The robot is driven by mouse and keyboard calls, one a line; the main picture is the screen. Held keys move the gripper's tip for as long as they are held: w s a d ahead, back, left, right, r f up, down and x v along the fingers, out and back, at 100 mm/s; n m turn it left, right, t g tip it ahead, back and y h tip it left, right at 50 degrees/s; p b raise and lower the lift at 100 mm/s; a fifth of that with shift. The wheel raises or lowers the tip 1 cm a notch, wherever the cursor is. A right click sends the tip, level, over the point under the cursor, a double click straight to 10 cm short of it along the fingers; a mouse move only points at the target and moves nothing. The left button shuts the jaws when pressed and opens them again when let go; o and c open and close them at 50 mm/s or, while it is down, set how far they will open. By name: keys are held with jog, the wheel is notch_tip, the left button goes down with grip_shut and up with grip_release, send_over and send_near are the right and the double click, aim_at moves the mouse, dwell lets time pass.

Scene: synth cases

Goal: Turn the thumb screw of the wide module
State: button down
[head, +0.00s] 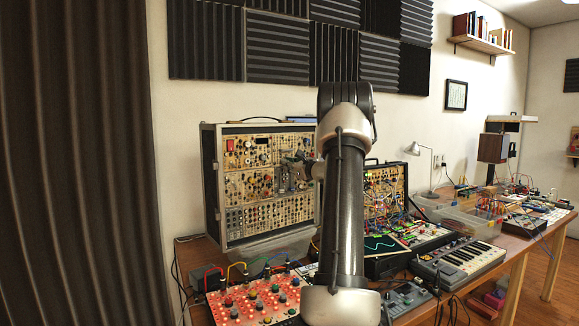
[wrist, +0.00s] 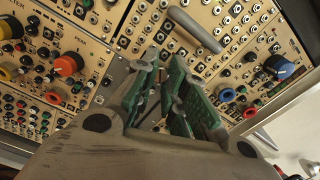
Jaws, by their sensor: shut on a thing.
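The tall synth case (head: 209,190) stands on the table, its upright face filled with cream module panels. My gripper (head: 300,165) is at the right part of that face, partly hidden by my arm. In the wrist view my gripper (wrist: 165,62) has its green-padded fingers closed together close to the panels (wrist: 125,42). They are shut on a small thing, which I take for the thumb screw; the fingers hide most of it. I cannot tell the wide module's edges. A grey rounded bar (wrist: 195,30) shows just beyond the fingertips.
Orange knobs (wrist: 68,64) and a blue knob (wrist: 279,67) stick out of the panels near my gripper. A second, patched case (head: 385,190) stands to the right. A red module box (head: 255,302) and a keyboard (head: 460,262) lie on the crowded table.

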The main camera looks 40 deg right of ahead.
jog(key=shift+a+f+m, duration=0.1)
jog(key=shift+f+m, duration=0.25)
jog(key=shift+m, duration=0.05)
jog(key=c, duration=1.4)
grip_release()
jog(key=shift+r, duration=0.2)
jog(key=s, duration=0.8)
jog(key=s+a, duration=0.1)
jog(key=s, duration=0.3)
